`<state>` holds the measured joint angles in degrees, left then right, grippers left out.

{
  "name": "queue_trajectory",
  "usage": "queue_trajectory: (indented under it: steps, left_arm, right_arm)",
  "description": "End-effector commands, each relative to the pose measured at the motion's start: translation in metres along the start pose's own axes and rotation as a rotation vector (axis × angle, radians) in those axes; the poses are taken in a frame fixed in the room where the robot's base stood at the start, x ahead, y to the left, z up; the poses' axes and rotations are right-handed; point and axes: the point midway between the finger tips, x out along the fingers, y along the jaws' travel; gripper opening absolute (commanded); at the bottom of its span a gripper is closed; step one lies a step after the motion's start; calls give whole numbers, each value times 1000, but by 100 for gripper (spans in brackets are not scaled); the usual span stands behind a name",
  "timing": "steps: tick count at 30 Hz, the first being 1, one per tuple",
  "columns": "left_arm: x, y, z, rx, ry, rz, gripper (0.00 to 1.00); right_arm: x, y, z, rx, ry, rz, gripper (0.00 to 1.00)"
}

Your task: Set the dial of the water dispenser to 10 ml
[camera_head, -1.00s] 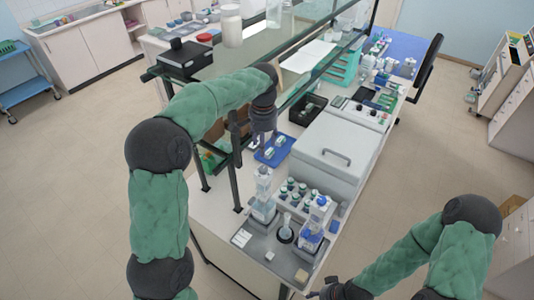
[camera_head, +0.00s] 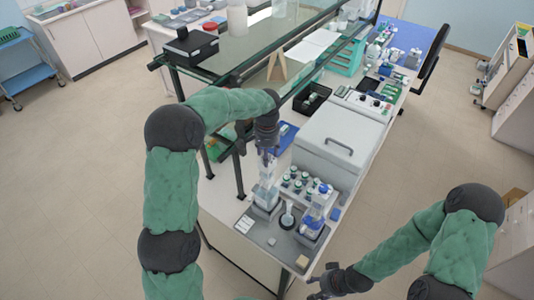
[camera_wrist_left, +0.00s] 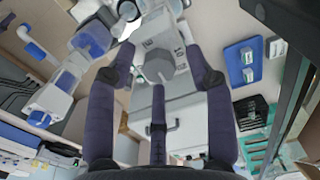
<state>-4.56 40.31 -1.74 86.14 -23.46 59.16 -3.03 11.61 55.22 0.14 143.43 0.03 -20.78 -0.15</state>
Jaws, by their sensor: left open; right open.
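A bottle-top dispenser (camera_head: 265,194) stands on the left of the grey tray at the near end of the bench. A second dispenser with blue parts (camera_head: 314,213) stands to its right; I cannot read which holds water. My left gripper (camera_head: 268,155) is open, directly over the left dispenser's top. In the left wrist view, its spread fingers (camera_wrist_left: 160,64) surround a grey faceted knob (camera_wrist_left: 158,71) on the white dispenser head; contact cannot be told. No dial scale is legible. My right gripper (camera_head: 324,284) is open and empty, low beside the bench's near corner.
The grey tray (camera_head: 258,231) also holds a small cylinder in a round base (camera_head: 287,219). Several capped bottles (camera_head: 296,181) stand behind, beside a large white lidded box (camera_head: 336,143). A glass shelf (camera_head: 240,62) on dark posts runs close to my left arm. A blue tray (camera_wrist_left: 242,60) lies nearby.

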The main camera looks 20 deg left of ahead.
Motion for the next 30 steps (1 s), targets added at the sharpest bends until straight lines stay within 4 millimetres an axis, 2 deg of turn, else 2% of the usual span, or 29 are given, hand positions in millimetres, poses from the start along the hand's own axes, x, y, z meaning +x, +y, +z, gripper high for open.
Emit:
queue_trajectory:
  steps: [4,9,10,20,30]
  left_arm:
    - [0,0,0,0,0,0,53]
    - [0,0,0,0,0,0,5]
    - [0,0,0,0,0,0,0]
    - [0,0,0,-23,0,0,0]
    - [2,0,0,-217,1,0,0]
  right_arm:
    - [0,0,0,0,0,0,52]
    - [0,0,0,0,0,0,52]
    - [0,0,0,0,0,0,52]
    - [2,1,0,0,0,0,52]
    - [17,6,-1,0,0,0,52]
